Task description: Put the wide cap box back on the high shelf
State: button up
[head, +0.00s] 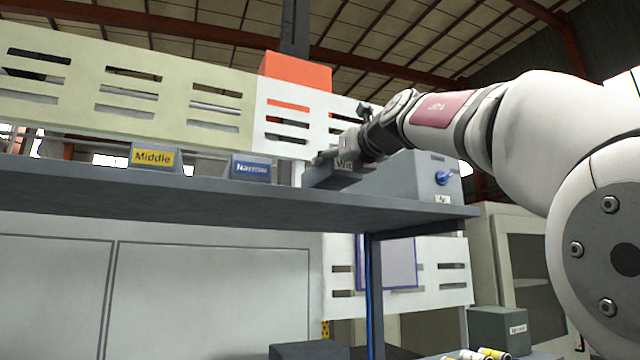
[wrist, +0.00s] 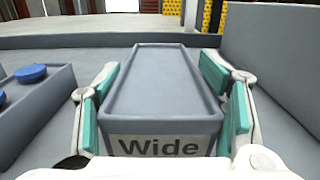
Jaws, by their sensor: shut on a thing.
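The wide cap box is a grey tray labelled "Wide" (wrist: 160,85), seen between my fingers in the wrist view. My gripper (wrist: 163,100) is shut on its two long sides with teal pads. In the head view the box (head: 325,178) is at the front edge of the high shelf (head: 200,195), under my gripper (head: 345,160). It looks roughly level. I cannot tell whether its bottom touches the shelf. Its inside looks flat and empty.
The middle box (head: 155,157) and narrow box (head: 252,168) stand to the left on the shelf. A box with blue caps (wrist: 35,110) is close on the left in the wrist view. A larger grey case with a blue knob (head: 415,182) stands close on the right.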

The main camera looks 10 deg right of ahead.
aim_at(338, 183)
jog(key=shift+f, duration=1.45)
jog(key=shift+f, duration=0.1)
jog(key=o, duration=1.7)
jog(key=shift+f, duration=0.1)
jog(key=shift+c, duration=0.2)
